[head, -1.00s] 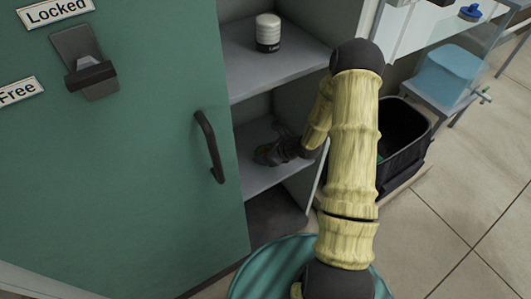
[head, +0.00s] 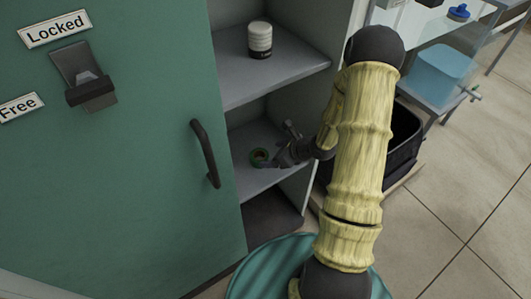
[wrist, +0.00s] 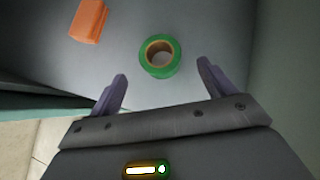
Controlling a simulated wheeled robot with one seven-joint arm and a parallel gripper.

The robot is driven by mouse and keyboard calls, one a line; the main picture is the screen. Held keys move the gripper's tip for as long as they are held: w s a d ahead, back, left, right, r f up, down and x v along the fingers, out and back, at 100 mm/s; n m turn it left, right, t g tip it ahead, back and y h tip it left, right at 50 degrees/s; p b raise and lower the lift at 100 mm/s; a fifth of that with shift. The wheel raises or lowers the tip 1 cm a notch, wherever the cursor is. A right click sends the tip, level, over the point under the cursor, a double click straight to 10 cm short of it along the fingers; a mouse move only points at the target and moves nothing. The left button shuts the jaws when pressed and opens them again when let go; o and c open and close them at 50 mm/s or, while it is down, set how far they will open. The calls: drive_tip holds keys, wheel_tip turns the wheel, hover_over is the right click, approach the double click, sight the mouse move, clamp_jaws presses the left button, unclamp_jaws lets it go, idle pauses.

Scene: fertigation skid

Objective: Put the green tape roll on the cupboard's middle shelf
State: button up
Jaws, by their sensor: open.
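The green tape roll (head: 259,158) lies flat on the cupboard shelf (head: 262,182) below the shelf with the jar. In the wrist view the tape roll (wrist: 160,71) shows its brown core facing up. My gripper (wrist: 163,76) is open, its two purple fingers apart with the roll just beyond their tips, and nothing is held. In the head view my gripper (head: 279,157) is inside the cupboard, just right of the roll.
An orange block (wrist: 89,20) lies on the same shelf. A white jar (head: 260,40) stands on the shelf above. The green cupboard door (head: 120,180) with its dark handle (head: 206,153) is at left. A black bin (head: 405,150) stands at right.

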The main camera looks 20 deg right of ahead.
drive_tip(key=v, duration=0.4)
drive_tip(key=shift+r+p, duration=0.1)
drive_tip(key=shift+p, duration=0.2)
drive_tip(key=s+a+r+n+g, duration=0.5)
drive_tip(key=s+a+r+n, duration=0.3)
drive_tip(key=n, duration=0.5)
drive_tip(key=s+d+r+n+h, duration=0.2)
drive_tip(key=s+r+n+h, duration=0.3)
drive_tip(key=n, duration=0.9)
drive_tip(key=shift+s+r+n+t+h, duration=0.35)
drive_tip(key=shift+r+h, duration=0.25)
drive_tip(key=shift+r, duration=0.7)
drive_tip(key=shift+d, duration=0.1)
